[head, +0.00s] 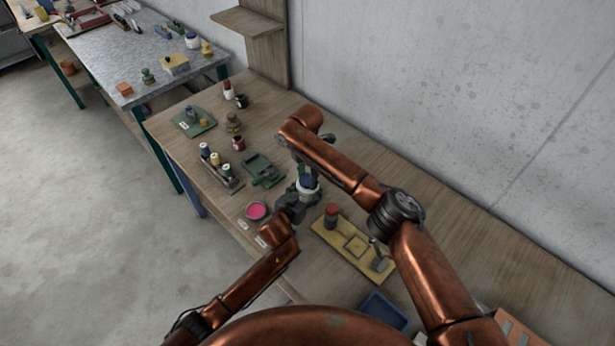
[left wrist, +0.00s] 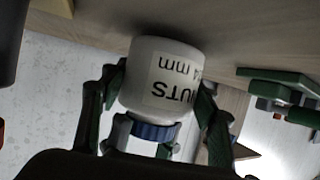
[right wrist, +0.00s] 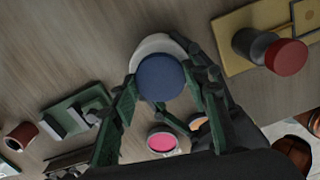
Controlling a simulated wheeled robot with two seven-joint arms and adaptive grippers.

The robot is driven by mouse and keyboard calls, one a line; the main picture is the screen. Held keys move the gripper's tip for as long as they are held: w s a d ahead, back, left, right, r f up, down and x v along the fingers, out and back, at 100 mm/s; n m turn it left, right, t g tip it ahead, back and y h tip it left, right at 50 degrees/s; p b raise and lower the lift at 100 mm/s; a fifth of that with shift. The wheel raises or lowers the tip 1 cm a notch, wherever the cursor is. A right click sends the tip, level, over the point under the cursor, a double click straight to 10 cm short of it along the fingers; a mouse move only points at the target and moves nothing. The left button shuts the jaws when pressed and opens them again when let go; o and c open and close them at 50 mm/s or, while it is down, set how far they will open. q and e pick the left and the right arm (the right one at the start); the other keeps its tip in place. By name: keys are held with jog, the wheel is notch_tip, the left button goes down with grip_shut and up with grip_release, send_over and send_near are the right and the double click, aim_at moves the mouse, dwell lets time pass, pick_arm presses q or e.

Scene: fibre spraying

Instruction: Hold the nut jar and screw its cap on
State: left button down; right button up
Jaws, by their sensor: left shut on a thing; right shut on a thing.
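The nut jar (left wrist: 163,82) is white with a printed label reading "NUTS", seen upside down in the left wrist view. Its blue cap (right wrist: 161,78) sits at the jar's mouth and is seen from above in the right wrist view. My left gripper (head: 296,200) is shut on the jar, with one finger on each side of the body. My right gripper (head: 303,172) is shut on the cap, with its fingers at the cap's sides. The jar is small and partly hidden in the head view (head: 308,185). I cannot tell how far the cap is turned on.
A yellow board (head: 340,253) with a red-capped container (head: 331,212) lies right of the jar. A pink-filled dish (head: 257,210), a green fixture (head: 263,170) and a bottle rack (head: 222,172) are to the left. A blue tray (head: 383,309) is nearer me. The bench's back right is clear.

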jog(key=m, duration=0.6)
jog(key=shift+a+m, duration=0.1)
jog(key=shift+m, duration=0.3)
jog(key=m, duration=0.8)
jog(key=shift+m, duration=0.3)
pick_arm(q)
jog(key=shift+d, duration=0.1)
pick_arm(e)
jog(key=m, duration=0.4)
jog(key=shift+m, duration=0.3)
pick_arm(q)
jog(key=shift+r, duration=0.1)
pick_arm(e)
jog(key=m, duration=0.8)
jog(key=shift+m, duration=0.4)
jog(key=m, duration=0.4)
jog(key=shift+m, duration=0.3)
jog(key=m, duration=0.4)
jog(key=shift+w+m, duration=0.1)
jog(key=shift+m, duration=0.3)
jog(key=o, duration=1.4)
jog(key=shift+f, duration=0.1)
jog(key=shift+c, duration=0.2)
notch_tip(320, 180, up, 12)
